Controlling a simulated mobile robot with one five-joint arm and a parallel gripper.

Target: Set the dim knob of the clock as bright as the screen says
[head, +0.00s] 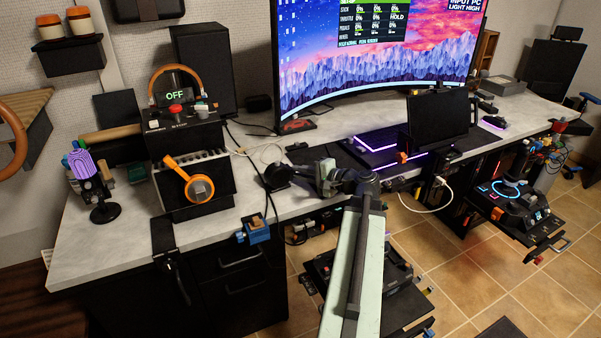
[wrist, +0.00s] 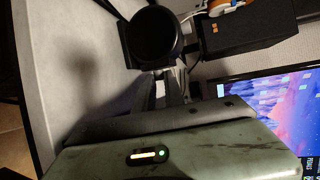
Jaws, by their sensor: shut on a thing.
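The big screen (head: 375,50) at the back of the desk shows "LIGHT HIGH" in its upper right corner. A small round black object (head: 276,177), which seems to be the clock, stands on the desk left of my arm. In the wrist view its dark round face (wrist: 152,38) is just beyond my fingers. My gripper (head: 297,172) reaches in from the right, low over the desk. In the wrist view my gripper (wrist: 170,78) has its fingers close together at the round object's edge. The dim knob is hidden between or behind the fingers.
A microphone (head: 92,180) is at the far left. A small dark screen (head: 438,120) stands to the right. Bare desk (head: 120,245) lies at the front left.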

